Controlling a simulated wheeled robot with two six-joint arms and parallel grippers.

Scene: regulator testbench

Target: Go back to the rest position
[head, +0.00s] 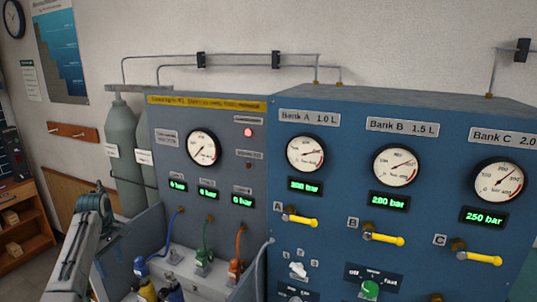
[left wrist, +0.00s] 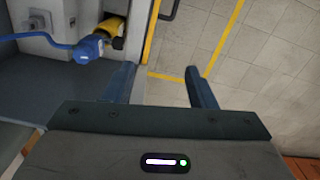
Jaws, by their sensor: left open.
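My left arm (head: 82,245) comes in at the lower left of the head view, beside the grey panel's side wall. Its fingertips cannot be made out there. In the left wrist view my left gripper (left wrist: 162,82) is open, with two dark fingers apart and nothing between them. Floor tiles show past the fingers. A blue fitting with a hose (left wrist: 90,47) and a yellow fitting (left wrist: 112,27) are just beyond the left finger, apart from it as far as I can tell. My right gripper is not in view.
The grey panel (head: 225,150) has a gauge and coloured hoses. The blue panel (head: 340,215) has three gauges and yellow-handled valves (head: 384,238). Grey cylinders (head: 122,150) stand behind at the left, and a wooden shelf (head: 25,230) at far left. Yellow-lined floor (left wrist: 250,65) is open.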

